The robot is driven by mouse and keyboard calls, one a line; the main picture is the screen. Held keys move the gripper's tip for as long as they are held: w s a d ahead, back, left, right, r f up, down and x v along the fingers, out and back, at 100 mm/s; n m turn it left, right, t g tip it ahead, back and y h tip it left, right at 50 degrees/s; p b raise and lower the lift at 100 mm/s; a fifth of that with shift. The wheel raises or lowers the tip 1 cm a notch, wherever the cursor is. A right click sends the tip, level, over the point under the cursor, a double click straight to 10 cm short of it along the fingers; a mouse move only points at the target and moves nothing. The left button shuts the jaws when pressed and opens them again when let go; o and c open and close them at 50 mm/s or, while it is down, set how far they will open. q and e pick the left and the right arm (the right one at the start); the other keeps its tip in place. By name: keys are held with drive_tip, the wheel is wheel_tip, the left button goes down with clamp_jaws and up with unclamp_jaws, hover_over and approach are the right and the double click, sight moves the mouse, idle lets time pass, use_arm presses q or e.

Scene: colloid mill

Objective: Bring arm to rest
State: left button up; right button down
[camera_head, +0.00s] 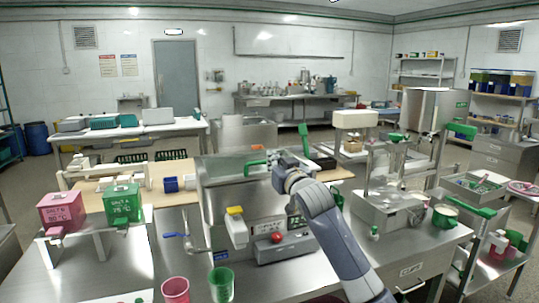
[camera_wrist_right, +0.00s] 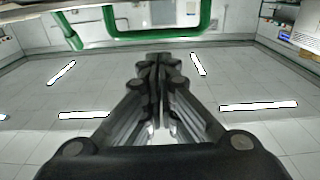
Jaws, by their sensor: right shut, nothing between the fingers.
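My right arm (camera_head: 335,240) rises from the bottom of the head view and reaches forward over the steel machine (camera_head: 225,185). My right gripper (camera_head: 283,162) is at its far end, in front of the machine's upper part and close to a green handle (camera_head: 255,163); whether they touch I cannot tell. In the right wrist view the gripper (camera_wrist_right: 158,60) has its two fingers together with nothing between them. A green bar (camera_wrist_right: 110,42) curves across the top of that view, beyond the fingertips. My left gripper is not seen.
A pink box (camera_head: 60,210) and a green box (camera_head: 122,203) stand on a rack at left. A pink cup (camera_head: 175,290) and a green cup (camera_head: 221,284) stand at the front. A steel unit with a large drum (camera_head: 435,108) is at right.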

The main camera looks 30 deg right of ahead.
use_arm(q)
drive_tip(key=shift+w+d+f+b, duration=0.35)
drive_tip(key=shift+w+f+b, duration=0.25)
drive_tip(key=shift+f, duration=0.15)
use_arm(e)
drive_tip(key=s+f, duration=0.2)
drive_tip(key=s, duration=0.1)
drive_tip(key=s+a+f, duration=0.1)
drive_tip(key=shift+s, duration=0.35)
drive_tip(key=shift+f, duration=0.15)
